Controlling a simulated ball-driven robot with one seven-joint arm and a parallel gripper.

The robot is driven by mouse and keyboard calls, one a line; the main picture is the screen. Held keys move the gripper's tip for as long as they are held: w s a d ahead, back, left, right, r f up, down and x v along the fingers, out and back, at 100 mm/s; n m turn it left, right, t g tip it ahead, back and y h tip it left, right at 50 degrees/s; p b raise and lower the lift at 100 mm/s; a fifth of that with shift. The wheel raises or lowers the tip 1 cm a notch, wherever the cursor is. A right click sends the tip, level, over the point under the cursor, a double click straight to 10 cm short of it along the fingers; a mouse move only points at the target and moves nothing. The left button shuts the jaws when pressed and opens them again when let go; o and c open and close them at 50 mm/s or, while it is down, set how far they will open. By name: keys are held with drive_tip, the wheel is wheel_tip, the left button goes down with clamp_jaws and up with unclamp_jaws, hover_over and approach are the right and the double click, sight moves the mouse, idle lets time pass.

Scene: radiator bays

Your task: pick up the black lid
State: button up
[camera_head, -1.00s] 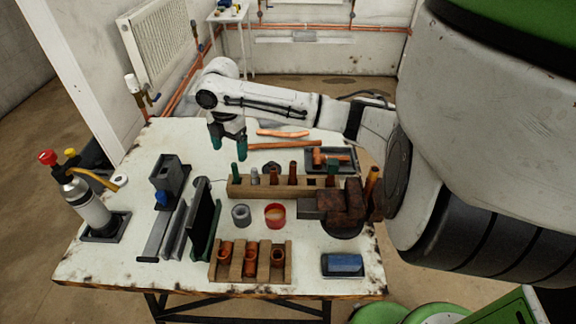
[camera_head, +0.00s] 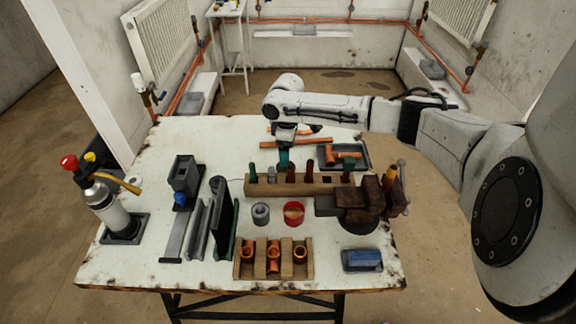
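I cannot make out the black lid clearly now. A small dark round piece showed behind the wooden rack earlier, and my gripper now covers that spot. My gripper (camera_head: 284,158) points down just behind the rack (camera_head: 262,187), near its left half. Its teal fingers are seen almost edge-on, so the gap between them and anything in it are hidden. A grey ring-shaped cup (camera_head: 260,214) and a red cup (camera_head: 294,213) stand in front of the rack.
A rusty vise (camera_head: 362,204) stands right of the rack. A tray with copper fittings (camera_head: 343,157) and copper pipes (camera_head: 296,142) lie behind it. A wooden holder (camera_head: 246,260), a black upright plate (camera_head: 222,220) and a gas torch (camera_head: 108,207) stand in front and left. The back left of the table is clear.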

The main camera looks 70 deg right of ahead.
drive_tip(key=shift+w+d+f+p, duration=0.1)
drive_tip(key=shift+f+p, duration=0.1)
drive_tip(key=shift+f, duration=1.35)
drive_tip(key=shift+w+d+f+p, duration=0.1)
drive_tip(key=shift+f+p, duration=0.1)
drive_tip(key=shift+f, duration=1.35)
drive_tip(key=c, duration=0.8)
